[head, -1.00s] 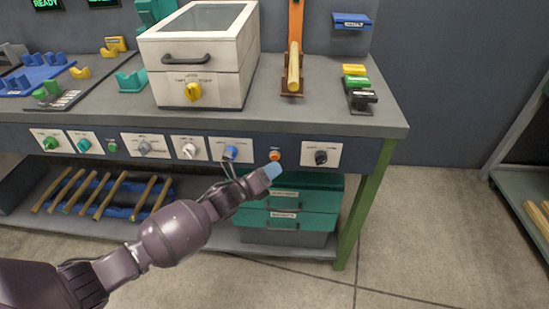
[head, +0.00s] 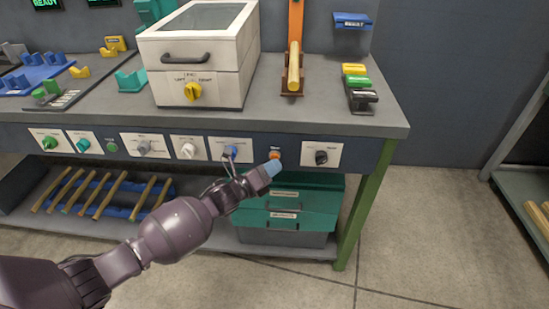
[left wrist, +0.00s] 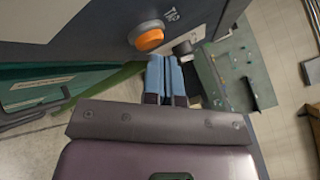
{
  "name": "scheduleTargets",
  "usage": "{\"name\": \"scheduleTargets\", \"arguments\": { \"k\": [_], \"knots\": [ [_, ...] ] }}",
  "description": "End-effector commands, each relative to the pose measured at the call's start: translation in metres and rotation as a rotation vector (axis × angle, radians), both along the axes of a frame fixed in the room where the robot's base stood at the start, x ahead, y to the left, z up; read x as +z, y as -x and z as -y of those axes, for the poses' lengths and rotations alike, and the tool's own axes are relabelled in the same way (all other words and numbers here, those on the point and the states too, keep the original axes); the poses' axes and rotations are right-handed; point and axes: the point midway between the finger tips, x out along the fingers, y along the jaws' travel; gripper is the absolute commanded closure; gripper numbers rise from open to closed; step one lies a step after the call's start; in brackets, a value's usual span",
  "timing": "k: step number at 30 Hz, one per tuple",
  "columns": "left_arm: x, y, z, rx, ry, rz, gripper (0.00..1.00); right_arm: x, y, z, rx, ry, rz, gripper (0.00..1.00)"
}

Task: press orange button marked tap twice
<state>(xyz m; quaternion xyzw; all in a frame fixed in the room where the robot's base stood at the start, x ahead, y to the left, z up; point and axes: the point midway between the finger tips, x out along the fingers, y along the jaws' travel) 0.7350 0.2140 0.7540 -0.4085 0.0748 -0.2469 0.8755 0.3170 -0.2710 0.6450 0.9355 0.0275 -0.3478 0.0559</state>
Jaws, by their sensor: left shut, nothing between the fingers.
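The orange button (head: 275,154) sits on the front panel of the workbench, between a blue knob and a black knob. In the left wrist view the orange button (left wrist: 149,39) is a round cap in a pale ring, with a small "TAP" label beside it. My left gripper (head: 272,168) is shut and empty, with pale blue fingertips just below the button in the head view. In the left wrist view the left gripper (left wrist: 165,76) is near the button, with a visible gap between them. My right gripper is not in view.
A blue knob (head: 230,152) is left of the button and a black knob (head: 321,157) right of it. Green drawers (head: 300,205) stand under the bench behind my left arm. A white box (head: 200,85) stands on the bench top (head: 320,118).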

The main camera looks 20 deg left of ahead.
Motion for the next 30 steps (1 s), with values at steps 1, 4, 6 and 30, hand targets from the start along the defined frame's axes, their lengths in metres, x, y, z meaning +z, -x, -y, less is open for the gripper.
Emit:
{"name": "scheduleTargets", "arguments": {
  "k": [1, 4, 6, 30],
  "knots": [
    [-0.0004, -0.0006, -0.0004, 0.000, 0.000, 0.000, 1.00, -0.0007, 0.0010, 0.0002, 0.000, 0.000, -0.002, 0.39],
    [-0.0004, -0.0014, -0.0006, 0.000, 0.000, 0.000, 1.00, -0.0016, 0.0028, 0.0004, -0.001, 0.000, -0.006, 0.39],
    [-0.0004, -0.0021, -0.0009, 0.001, 0.000, -0.001, 1.00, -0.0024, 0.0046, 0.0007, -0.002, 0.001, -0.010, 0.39],
    [0.0016, -0.0024, -0.0008, 0.000, 0.001, 0.001, 1.00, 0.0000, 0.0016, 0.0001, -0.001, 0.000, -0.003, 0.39]
  ]
}}
